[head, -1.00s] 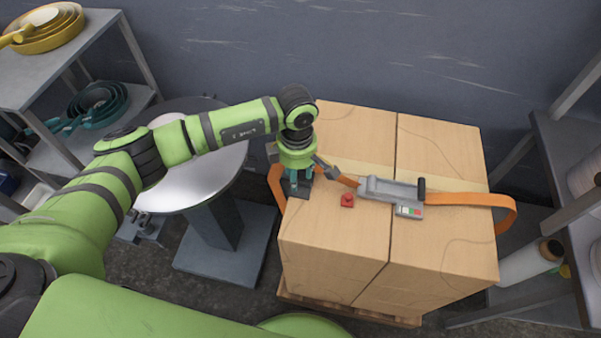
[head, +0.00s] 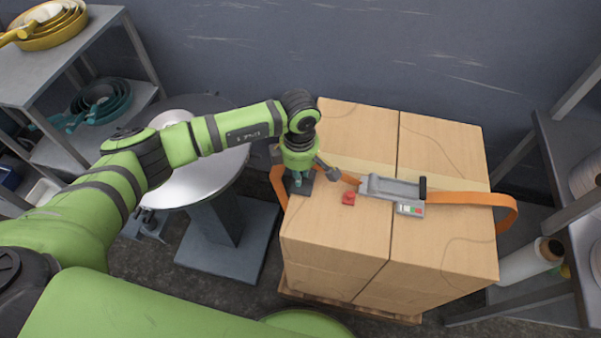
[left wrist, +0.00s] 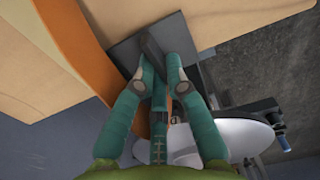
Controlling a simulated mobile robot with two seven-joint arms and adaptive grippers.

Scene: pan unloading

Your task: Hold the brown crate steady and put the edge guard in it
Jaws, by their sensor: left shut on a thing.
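The edge guard (head: 304,186) is a dark grey angled piece at the left top edge of the cardboard boxes. My left gripper (head: 297,180) points down onto it. In the left wrist view, the teal fingers (left wrist: 160,62) are shut on the raised ridge of the guard (left wrist: 124,56), which lies against the box edge beside the orange strap. Whether it touches the box is hard to tell. I cannot make out a brown crate in these views. My right gripper is not in view.
Large cardboard boxes (head: 340,240) stand on a wooden pallet. An orange strap (head: 465,199) with a grey strapping tool (head: 392,188) crosses their top, near a small red piece (head: 348,198). A round metal table (head: 215,172) stands left. Shelves (head: 140,105) flank both sides.

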